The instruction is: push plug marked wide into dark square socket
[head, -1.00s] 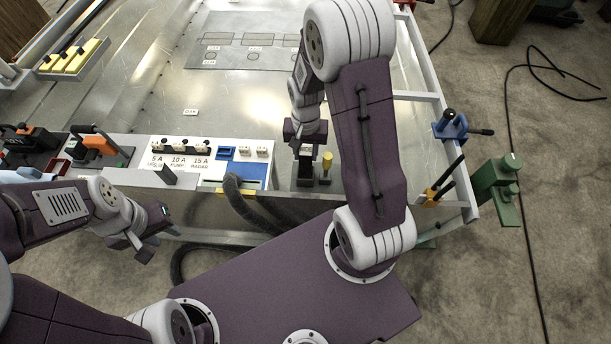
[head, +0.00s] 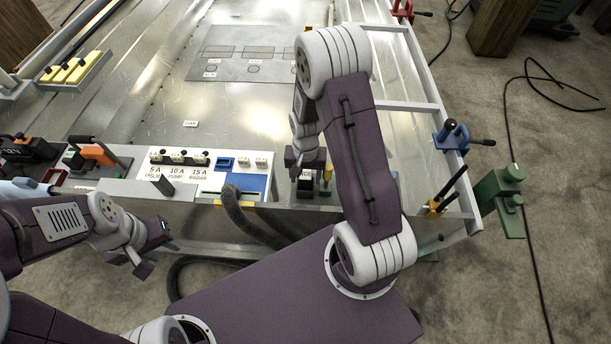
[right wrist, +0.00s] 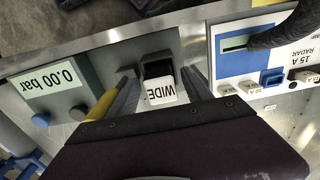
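The plug marked WIDE (right wrist: 160,91) is a dark block with a white label, standing on a grey panel at the bench's front edge. In the right wrist view, the fingers of my right gripper (right wrist: 158,76) lie on either side of the plug, with narrow gaps visible. A dark square area (right wrist: 157,68) shows at the plug's far end; I cannot tell plug from socket there. My left gripper (head: 150,258) is empty, open, in front of the bench.
A yellow post (right wrist: 101,105) stands close beside the plug. A gauge reading 0.00 bar (right wrist: 54,88) is beyond it. A blue-and-white panel (head: 240,180) with a thick dark hose (head: 234,203) lies to the left. A blue clamp (head: 450,130) is on the right frame.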

